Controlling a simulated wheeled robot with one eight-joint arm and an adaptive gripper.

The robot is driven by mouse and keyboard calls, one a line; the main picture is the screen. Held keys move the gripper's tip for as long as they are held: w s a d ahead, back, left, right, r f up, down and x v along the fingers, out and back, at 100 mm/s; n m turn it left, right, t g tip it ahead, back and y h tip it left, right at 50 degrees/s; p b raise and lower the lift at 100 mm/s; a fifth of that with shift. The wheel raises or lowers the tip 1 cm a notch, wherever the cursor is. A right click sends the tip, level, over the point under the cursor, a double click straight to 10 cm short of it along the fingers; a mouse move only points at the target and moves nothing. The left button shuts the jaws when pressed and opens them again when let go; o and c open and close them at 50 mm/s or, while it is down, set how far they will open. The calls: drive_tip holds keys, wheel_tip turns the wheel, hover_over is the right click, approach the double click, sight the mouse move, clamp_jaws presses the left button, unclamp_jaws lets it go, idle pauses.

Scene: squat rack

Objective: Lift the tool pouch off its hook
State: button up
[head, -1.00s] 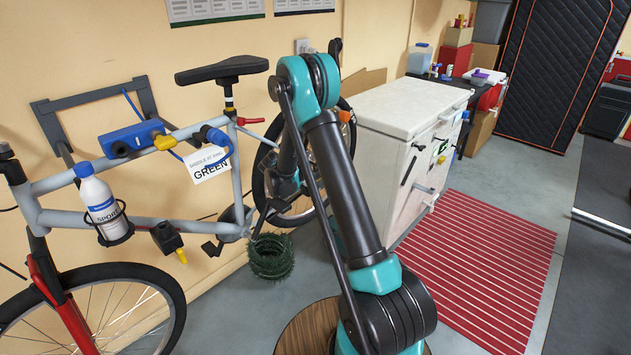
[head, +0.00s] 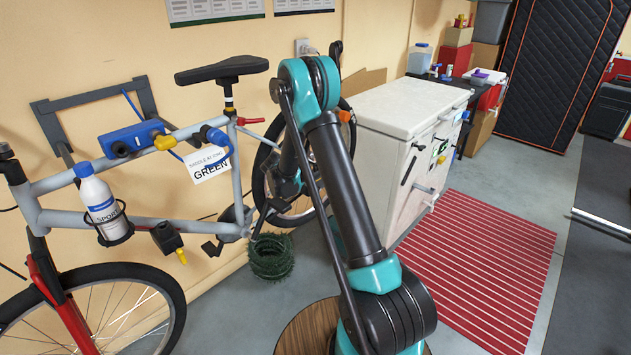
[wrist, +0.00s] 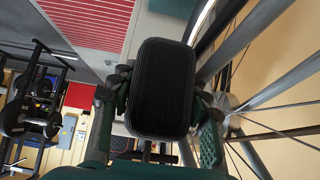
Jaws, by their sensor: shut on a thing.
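In the wrist view a black, rounded pouch (wrist: 160,88) fills the middle, upright between the fingers of my gripper (wrist: 161,110). The fingers are closed in on both of its sides, so my gripper is shut on the pouch. The hook is not visible in either view, so I cannot tell whether the pouch still touches it.
A bicycle (head: 150,222) with a bottle (head: 98,200) hangs along the wall at the left. Its wheel spokes (wrist: 270,125) are close to the right of my gripper. A white chest (head: 400,115) stands behind my arm. A red striped mat (head: 480,270) lies on the open floor.

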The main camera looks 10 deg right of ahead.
drive_tip(key=shift+r, duration=0.55)
drive_tip(key=shift+s+d, duration=0.15)
drive_tip(key=s+d, duration=0.6)
drive_tip(key=s, duration=0.3)
drive_tip(key=shift+d+r, duration=0.3)
drive_tip(key=shift+r, duration=0.05)
idle(1.2)
drive_tip(key=shift+s, duration=0.1)
